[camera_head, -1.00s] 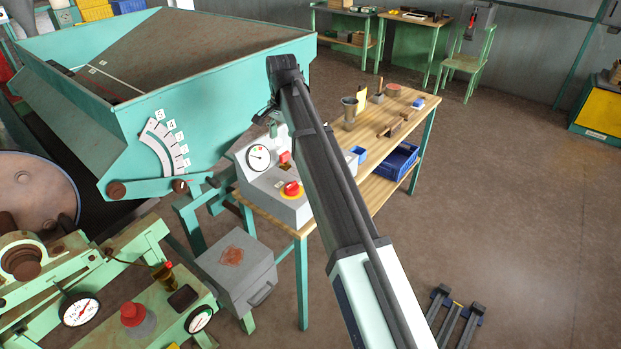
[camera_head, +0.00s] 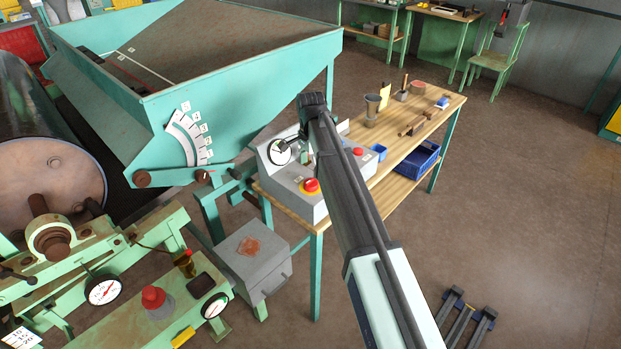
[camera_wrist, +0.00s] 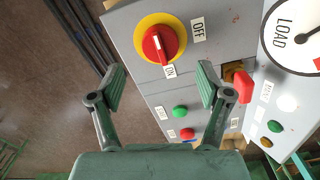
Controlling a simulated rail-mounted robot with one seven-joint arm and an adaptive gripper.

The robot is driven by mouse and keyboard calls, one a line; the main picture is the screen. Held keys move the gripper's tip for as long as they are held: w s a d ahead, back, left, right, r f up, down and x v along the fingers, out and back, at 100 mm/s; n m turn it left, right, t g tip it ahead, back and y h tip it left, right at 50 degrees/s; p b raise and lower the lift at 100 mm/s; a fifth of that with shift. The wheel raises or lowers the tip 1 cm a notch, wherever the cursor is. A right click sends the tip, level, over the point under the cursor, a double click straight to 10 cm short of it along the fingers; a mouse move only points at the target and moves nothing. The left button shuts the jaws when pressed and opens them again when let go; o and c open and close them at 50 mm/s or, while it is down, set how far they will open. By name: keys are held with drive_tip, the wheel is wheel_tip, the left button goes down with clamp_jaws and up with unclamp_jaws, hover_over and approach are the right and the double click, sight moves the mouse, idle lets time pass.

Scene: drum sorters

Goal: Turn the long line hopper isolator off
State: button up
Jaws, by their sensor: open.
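The isolator is a red rotary knob on a round yellow plate (camera_wrist: 160,42), on a grey control box (camera_wrist: 135,18). In the wrist view OFF and ON labels sit beside the plate, and the knob's white mark appears to point toward ON. The knob is apart from both fingers. In the head view my arm hides part of the box.
A LOAD dial (camera_wrist: 294,35), a red block-like control (camera_wrist: 243,86) and green and red buttons (camera_wrist: 180,111) lie near the knob. The box stands on a wooden bench (camera_head: 400,180) beside a green hopper (camera_head: 240,95).

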sight(311, 180)
wheel_tip(311, 180, down, 7)
drive_tip(key=shift+r+p, duration=0.1)
drive_tip(key=shift+p, duration=0.7)
drive_tip(key=c, duration=1.2)
